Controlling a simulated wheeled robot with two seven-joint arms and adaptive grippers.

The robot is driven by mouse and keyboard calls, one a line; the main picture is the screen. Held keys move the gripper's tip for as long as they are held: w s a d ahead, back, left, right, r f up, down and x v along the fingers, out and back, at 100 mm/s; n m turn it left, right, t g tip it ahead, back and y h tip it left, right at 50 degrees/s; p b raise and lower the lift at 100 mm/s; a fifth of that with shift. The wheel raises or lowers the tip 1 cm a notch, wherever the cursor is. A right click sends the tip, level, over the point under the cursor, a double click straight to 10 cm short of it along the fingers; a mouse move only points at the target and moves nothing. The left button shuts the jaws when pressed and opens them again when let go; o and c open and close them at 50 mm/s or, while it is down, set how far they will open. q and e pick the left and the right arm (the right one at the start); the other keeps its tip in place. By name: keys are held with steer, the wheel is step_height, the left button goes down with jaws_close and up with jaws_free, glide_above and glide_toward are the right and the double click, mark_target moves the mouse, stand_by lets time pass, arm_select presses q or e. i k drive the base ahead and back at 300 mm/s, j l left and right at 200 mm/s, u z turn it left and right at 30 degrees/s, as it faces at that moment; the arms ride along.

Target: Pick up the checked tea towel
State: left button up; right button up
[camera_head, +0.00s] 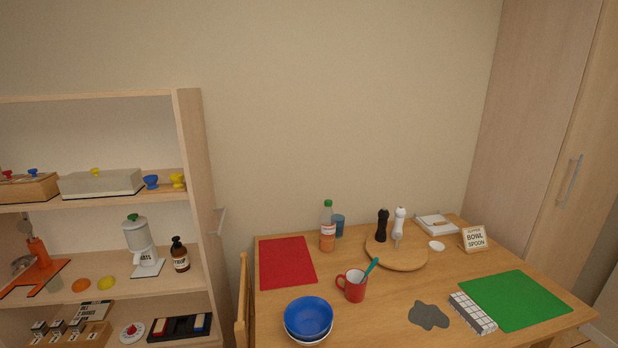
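The checked tea towel (473,313) lies folded on the wooden table (385,320) at the front right. It is a narrow white strip with dark grid lines, lying slantwise. Its right side is against or just beside the left edge of the green mat (516,299); I cannot tell if they touch. A grey flat patch (428,315) is on the table to its left. Neither of my grippers shows in the head view.
A red mug (352,289) with a teal utensil, blue bowls (308,317), a red mat (287,262) and a bottle (327,231) stand left on the table. A round board (396,257) with two mills is behind. A chair (243,300) and loaded shelf (190,180) are left.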

mark_target(482, 323)
steer(key=z, duration=1.25)
